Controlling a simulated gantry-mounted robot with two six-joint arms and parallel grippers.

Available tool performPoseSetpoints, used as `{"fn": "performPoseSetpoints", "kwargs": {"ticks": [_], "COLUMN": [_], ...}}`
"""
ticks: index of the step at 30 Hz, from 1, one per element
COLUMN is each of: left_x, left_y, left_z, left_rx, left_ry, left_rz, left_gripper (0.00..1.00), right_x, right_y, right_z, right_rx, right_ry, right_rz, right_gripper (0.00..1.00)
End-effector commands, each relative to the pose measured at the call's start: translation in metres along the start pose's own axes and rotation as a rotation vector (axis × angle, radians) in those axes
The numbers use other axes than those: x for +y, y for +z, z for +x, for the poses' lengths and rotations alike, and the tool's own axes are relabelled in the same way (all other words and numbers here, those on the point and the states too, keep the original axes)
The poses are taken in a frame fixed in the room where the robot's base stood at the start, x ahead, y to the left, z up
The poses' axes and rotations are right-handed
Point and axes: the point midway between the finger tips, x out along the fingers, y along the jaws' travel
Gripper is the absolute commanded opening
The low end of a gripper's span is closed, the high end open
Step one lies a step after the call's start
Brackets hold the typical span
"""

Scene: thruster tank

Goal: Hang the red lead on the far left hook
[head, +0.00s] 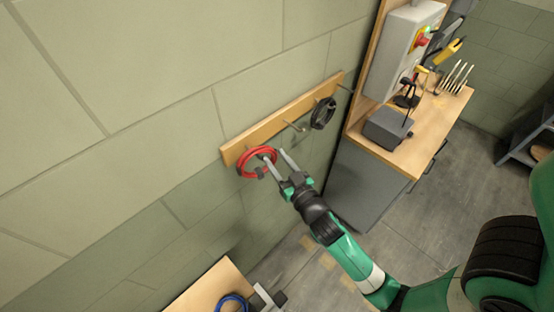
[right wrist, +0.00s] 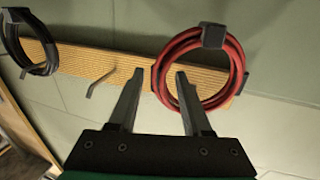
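The red lead (head: 242,167) is a coil with a dark tie, at the left end of the wooden rail (head: 270,128) on the wall. It appears to hang at the far left hook, which is mostly hidden. My right gripper (head: 275,154) is open beside the coil, one finger overlapping it in view. My left gripper is out of view.
A bare hook (head: 295,127) sticks out mid-rail, and a black coiled lead (head: 316,116) hangs farther right. A workbench (head: 430,130) with a control box (head: 393,50) stands to the right. A blue coil (head: 222,301) lies on a wooden surface (head: 203,287) at the bottom.

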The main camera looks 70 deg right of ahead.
Motion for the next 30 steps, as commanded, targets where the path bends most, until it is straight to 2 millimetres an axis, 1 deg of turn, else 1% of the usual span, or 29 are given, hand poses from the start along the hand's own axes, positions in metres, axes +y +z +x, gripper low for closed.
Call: {"fn": "performPoseSetpoints", "kwargs": {"ticks": [9, 11, 13, 17, 21, 24, 27, 30], "left_x": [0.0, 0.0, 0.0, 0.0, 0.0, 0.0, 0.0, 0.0], "left_y": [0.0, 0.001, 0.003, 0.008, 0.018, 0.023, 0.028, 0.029], "left_z": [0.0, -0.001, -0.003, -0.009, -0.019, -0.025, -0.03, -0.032], "left_rx": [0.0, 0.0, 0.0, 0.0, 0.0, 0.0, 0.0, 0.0], "left_ry": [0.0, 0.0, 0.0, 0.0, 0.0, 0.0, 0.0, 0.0], "left_rz": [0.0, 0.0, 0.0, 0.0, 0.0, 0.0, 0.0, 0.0], "left_gripper": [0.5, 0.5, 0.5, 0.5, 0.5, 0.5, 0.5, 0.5], "right_x": [0.0, 0.0, -0.001, -0.001, -0.002, -0.001, -0.002, -0.001], "right_y": [0.001, 0.002, 0.003, 0.004, 0.007, 0.005, 0.005, 0.002], "right_z": [-0.001, -0.003, -0.01, -0.035, -0.07, -0.091, -0.106, -0.115], "right_rx": [-0.002, -0.002, -0.002, -0.002, -0.003, -0.002, -0.003, -0.001], "right_ry": [0.0, 0.0, -0.002, -0.003, -0.006, -0.005, -0.006, -0.003], "right_rz": [-0.001, -0.001, 0.0, -0.001, -0.002, -0.001, -0.001, 0.0], "right_gripper": [0.59, 0.59, 0.59, 0.59, 0.59, 0.59, 0.59, 0.59]}}
